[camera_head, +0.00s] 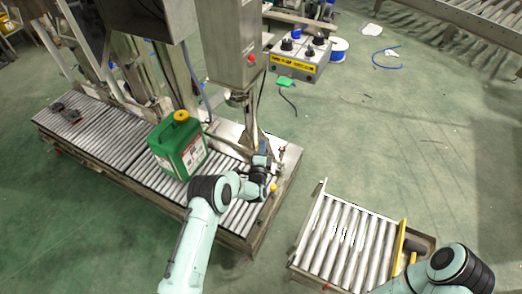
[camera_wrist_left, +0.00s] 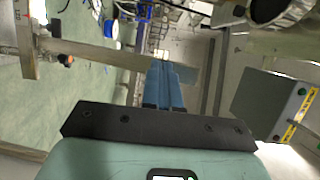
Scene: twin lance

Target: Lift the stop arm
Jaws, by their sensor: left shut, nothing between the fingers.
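The stop arm looks to be the flat metal bar (camera_wrist_left: 100,52) that runs from a post at the left across the left wrist view. In the head view it is small and partly hidden near the metal fitting (camera_head: 281,158) at the conveyor's right end. My left gripper (camera_head: 263,146) is over that end of the roller conveyor. Its blue fingertips (camera_wrist_left: 166,72) are shut and empty, and they overlap the bar in the left wrist view. I cannot tell whether they touch it. My right arm shows at the lower right, but its gripper is out of view.
A green canister (camera_head: 178,148) with a yellow cap stands on the roller conveyor (camera_head: 95,128) left of my left gripper. A metal column (camera_head: 235,45) rises behind. A control box (camera_head: 300,60) is on the floor. A second roller section (camera_head: 340,238) is lower right; floor between is clear.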

